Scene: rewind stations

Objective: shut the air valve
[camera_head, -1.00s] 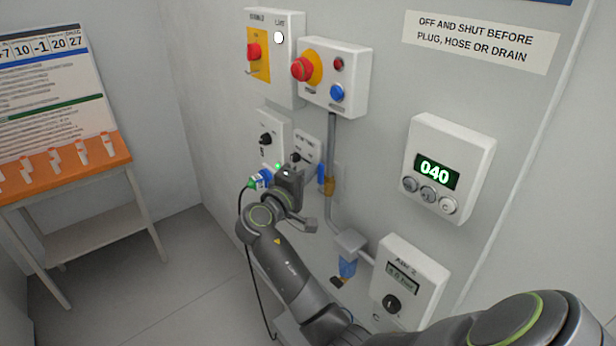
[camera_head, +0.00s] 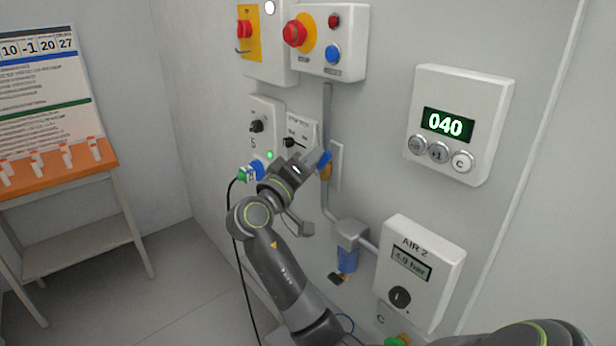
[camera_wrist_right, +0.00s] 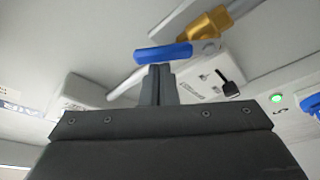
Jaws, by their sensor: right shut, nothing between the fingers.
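The air valve has a blue lever (camera_head: 323,162) on a brass body (camera_head: 327,173), set in the grey pipe on the wall. In the wrist view the blue lever (camera_wrist_right: 163,53) lies across the picture, beside the brass body (camera_wrist_right: 208,24). My right gripper (camera_head: 310,168) is at the lever, on its left side in the head view. Its fingers (camera_wrist_right: 158,72) are shut and empty, their tips right at the lever; I cannot tell for sure whether they touch. The lever looks tilted to the pipe. My left gripper is not in view.
A black-knob box (camera_head: 298,142) and a green-blue plug (camera_head: 248,172) with a black cable sit close to my gripper. The AIR 2 gauge box (camera_head: 412,265) reads about 4.0 bar. A counter (camera_head: 445,124) shows 040. An orange-topped table (camera_head: 60,166) stands at left.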

